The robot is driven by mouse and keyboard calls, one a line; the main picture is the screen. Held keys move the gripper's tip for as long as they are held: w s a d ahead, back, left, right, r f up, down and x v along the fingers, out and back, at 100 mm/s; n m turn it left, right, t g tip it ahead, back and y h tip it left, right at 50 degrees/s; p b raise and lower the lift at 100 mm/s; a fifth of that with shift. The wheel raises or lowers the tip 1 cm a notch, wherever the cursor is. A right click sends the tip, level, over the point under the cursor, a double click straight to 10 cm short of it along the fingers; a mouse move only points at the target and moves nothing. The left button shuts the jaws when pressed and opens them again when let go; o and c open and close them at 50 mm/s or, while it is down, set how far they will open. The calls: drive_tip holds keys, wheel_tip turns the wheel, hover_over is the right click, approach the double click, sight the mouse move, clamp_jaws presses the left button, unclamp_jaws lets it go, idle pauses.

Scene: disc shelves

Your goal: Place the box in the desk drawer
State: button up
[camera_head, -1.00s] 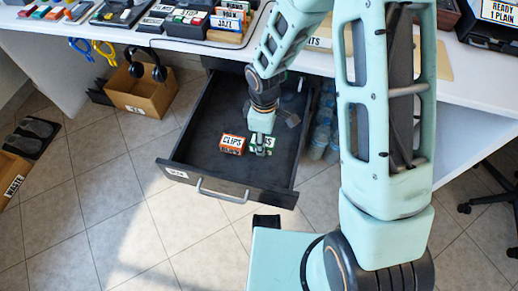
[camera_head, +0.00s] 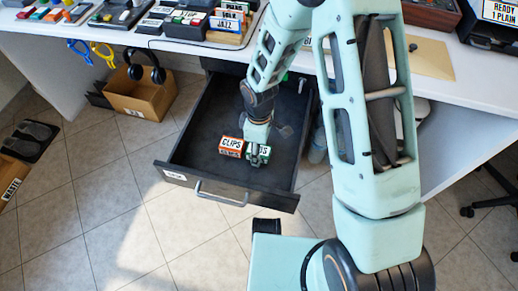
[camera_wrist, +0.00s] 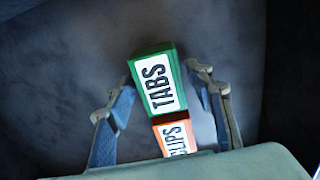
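The desk drawer (camera_head: 190,141) is pulled open, a dark tray with a silver handle at its front. A green box labelled TABS (camera_wrist: 155,62) is in the drawer; it also shows in the head view (camera_head: 263,149), partly hidden by my gripper. My gripper (camera_head: 258,160) reaches down into the drawer at this box. In the wrist view its two fingers (camera_wrist: 157,98) stand apart on either side of the green box, with gaps between. An orange box labelled CLIPS (camera_head: 231,147) lies in the drawer just left of the green box; it also shows in the wrist view (camera_wrist: 175,136).
The white desk (camera_head: 440,95) stands above and behind the drawer, with labelled trays at the upper left. A cardboard box (camera_head: 140,95) with headphones (camera_head: 145,66) stands left of the drawer. The front and left of the drawer floor are clear.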

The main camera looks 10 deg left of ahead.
drive_tip(key=shift+r, duration=0.15)
wheel_tip(320, 180, up, 12)
drive_tip(key=p, duration=0.3)
drive_tip(key=shift+p, duration=0.35)
idle(0.3)
